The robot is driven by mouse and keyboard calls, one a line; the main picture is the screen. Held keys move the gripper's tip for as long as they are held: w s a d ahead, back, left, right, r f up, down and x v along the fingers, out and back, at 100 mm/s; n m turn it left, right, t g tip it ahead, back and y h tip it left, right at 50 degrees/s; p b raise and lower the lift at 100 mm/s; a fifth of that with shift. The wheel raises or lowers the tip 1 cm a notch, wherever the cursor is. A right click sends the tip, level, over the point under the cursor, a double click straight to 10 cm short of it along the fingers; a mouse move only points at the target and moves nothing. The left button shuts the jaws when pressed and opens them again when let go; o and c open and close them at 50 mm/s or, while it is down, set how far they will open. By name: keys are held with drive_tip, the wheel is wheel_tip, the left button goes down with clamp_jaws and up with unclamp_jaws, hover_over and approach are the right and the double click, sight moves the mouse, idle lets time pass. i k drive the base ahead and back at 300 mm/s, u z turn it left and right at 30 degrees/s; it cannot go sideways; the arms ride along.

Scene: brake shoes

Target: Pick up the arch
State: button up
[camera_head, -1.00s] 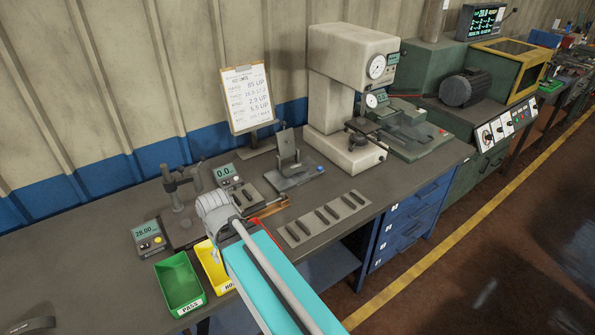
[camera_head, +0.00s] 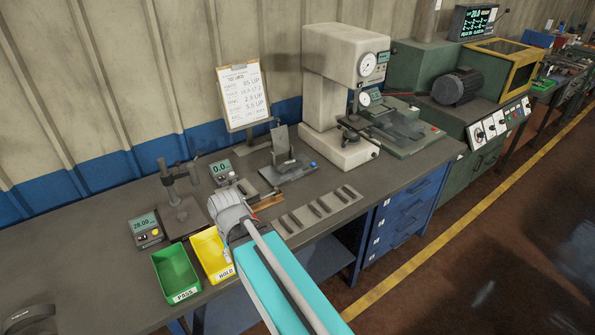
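A dark, curved piece (camera_head: 30,320), which looks like the arch, lies on the bench at the bottom left corner of the head view. The frame edge cuts it off, so only its upper part shows. My arm reaches in from the bottom, with a teal link and a grey joint near the yellow bin. The gripper's fingers are not visible, so I cannot tell whether they are open. The visible end of my arm is well to the right of the curved piece, apart from it.
A green PASS bin (camera_head: 176,274) and a yellow HOLD bin (camera_head: 208,252) stand at the bench's front edge. Gauges, a clipboard (camera_head: 243,96), a slotted plate (camera_head: 318,211) and a press (camera_head: 328,85) stand farther right. The bench (camera_head: 80,265) is clear between the curved piece and the bins.

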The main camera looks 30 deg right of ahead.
sight(285, 166)
drive_tip(key=z, duration=0.5)
drive_tip(key=k, duration=1.15)
drive_tip(key=z, duration=0.05)
drive_tip(key=i, duration=0.75)
drive_tip(key=u, duration=0.65)
drive_tip(key=i, duration=1.35)
drive_tip(key=z, duration=0.65)
